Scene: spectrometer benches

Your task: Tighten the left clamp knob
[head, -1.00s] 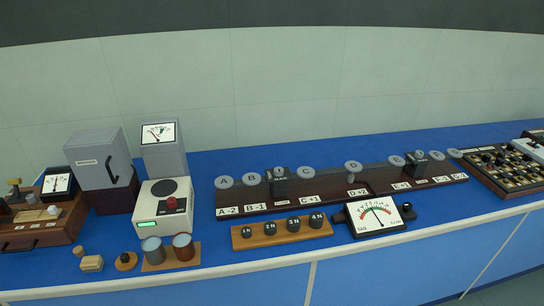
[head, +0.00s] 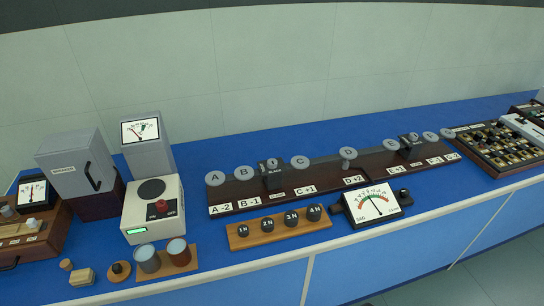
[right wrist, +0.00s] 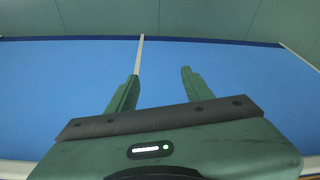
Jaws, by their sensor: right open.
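A long dark wooden board (head: 320,181) lies across the blue bench, with round grey discs lettered A, B, C, D and others along it. A black block (head: 274,181) between discs B and C looks like the left clamp; a small round grey knob (head: 271,163) tops it. A similar black block (head: 408,151) stands near the board's right end. A dial meter (head: 373,202) labelled SAG is in front of the board. Neither gripper shows in the head view. In the right wrist view my right gripper (right wrist: 161,72) is open and empty, facing a plain blue surface.
A wooden strip of black weights (head: 280,227) stands before the board. At left are a white instrument (head: 137,215), two cups (head: 163,255), a grey box (head: 72,165) and wooden boxes. A gridded tray (head: 495,145) is at far right.

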